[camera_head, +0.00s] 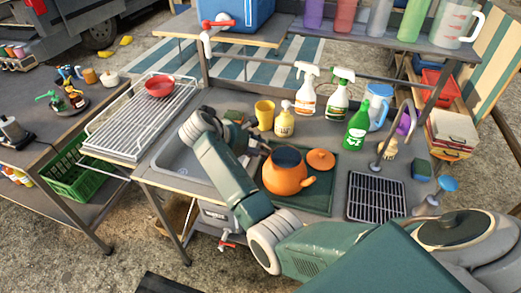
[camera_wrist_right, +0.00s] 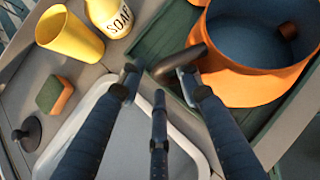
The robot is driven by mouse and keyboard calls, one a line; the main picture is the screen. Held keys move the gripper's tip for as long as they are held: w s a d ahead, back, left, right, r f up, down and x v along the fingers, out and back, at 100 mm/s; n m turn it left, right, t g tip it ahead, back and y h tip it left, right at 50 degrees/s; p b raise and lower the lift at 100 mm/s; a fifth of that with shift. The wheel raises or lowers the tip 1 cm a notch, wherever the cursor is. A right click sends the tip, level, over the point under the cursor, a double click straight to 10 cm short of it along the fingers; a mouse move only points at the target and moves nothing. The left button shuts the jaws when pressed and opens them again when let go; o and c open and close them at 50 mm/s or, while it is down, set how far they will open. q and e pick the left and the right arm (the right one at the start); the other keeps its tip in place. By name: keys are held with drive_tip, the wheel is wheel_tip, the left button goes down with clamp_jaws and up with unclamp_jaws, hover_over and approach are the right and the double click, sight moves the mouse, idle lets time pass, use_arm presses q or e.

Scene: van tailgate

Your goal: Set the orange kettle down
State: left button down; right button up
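The orange kettle (camera_head: 285,179) stands upright and without its lid on the dark green mat (camera_head: 318,196). Its dark blue inside shows. The orange lid (camera_head: 320,159) lies on the mat beside it. My right gripper (camera_head: 254,146) is at the kettle's left side, small and partly hidden in the head view. In the right wrist view the gripper (camera_wrist_right: 158,76) has its two fingertips apart, with the end of the kettle's dark handle (camera_wrist_right: 182,61) between them, close to the right fingertip. The kettle body (camera_wrist_right: 252,82) fills the upper right. My left gripper is not in view.
A yellow cup (camera_head: 264,114), soap bottle (camera_head: 285,121) and spray bottles stand behind the kettle. A green bottle (camera_head: 356,128) stands right of the lid. The sink (camera_head: 180,160) is at the left, a drain grid (camera_head: 376,196) at the right.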

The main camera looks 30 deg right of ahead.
drive_tip(key=v, duration=1.1)
drive_tip(key=shift+b, duration=0.45)
drive_tip(key=shift+r, duration=0.1)
